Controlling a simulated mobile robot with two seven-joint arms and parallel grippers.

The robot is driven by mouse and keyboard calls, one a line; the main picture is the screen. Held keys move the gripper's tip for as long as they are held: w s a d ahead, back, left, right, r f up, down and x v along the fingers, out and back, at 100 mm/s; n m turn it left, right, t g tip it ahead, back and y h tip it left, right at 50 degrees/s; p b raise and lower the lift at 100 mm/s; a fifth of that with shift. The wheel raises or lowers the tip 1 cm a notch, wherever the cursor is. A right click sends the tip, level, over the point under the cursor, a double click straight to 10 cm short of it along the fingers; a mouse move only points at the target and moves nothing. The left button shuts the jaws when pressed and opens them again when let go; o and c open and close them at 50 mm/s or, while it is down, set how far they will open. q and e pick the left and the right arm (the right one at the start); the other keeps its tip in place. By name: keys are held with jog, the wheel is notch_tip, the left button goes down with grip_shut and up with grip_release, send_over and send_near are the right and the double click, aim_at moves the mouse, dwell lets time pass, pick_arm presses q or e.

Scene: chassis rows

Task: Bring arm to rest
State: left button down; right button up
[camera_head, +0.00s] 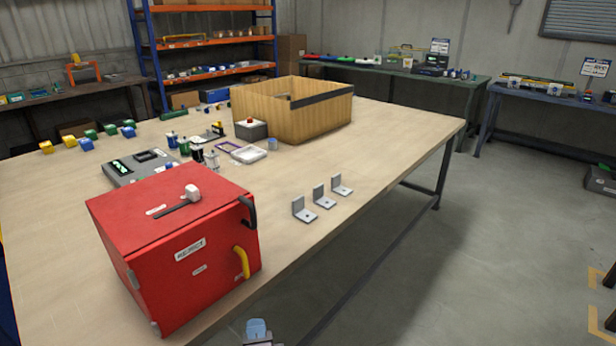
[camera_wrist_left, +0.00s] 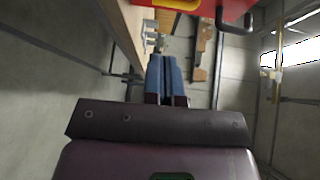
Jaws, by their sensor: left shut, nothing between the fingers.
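My left gripper (camera_head: 257,331) shows at the bottom edge of the head view, in front of the table's near edge and below the red box. Its blue fingers also show in the left wrist view (camera_wrist_left: 165,76), side by side and closed, with nothing held. The rest of the left arm is out of the head view. My right gripper is in neither view.
A red box (camera_head: 185,262) with a yellow handle (camera_head: 241,262) stands at the near corner of the wooden table (camera_head: 400,133). Three grey brackets (camera_head: 321,197) stand along the table's edge. A wooden crate (camera_head: 312,118) is farther back.

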pick_arm(q)
jog(key=s+a+f+n+g+h, duration=0.1)
jog(key=s+a+f+n, duration=0.2)
jog(key=s, duration=0.4)
jog(key=s+a+f+n+g+h, duration=0.2)
jog(key=s+a+f+n, duration=0.2)
jog(key=s+a+n, duration=0.2)
jog(key=s+a+f+n+g+h, duration=0.2)
jog(key=s+a+n, duration=0.3)
jog(key=s, duration=0.3)
jog(key=shift+a+f+p, duration=0.35)
jog(key=shift+f+p, duration=0.05)
jog(key=shift+f, duration=0.35)
dwell(0.5)
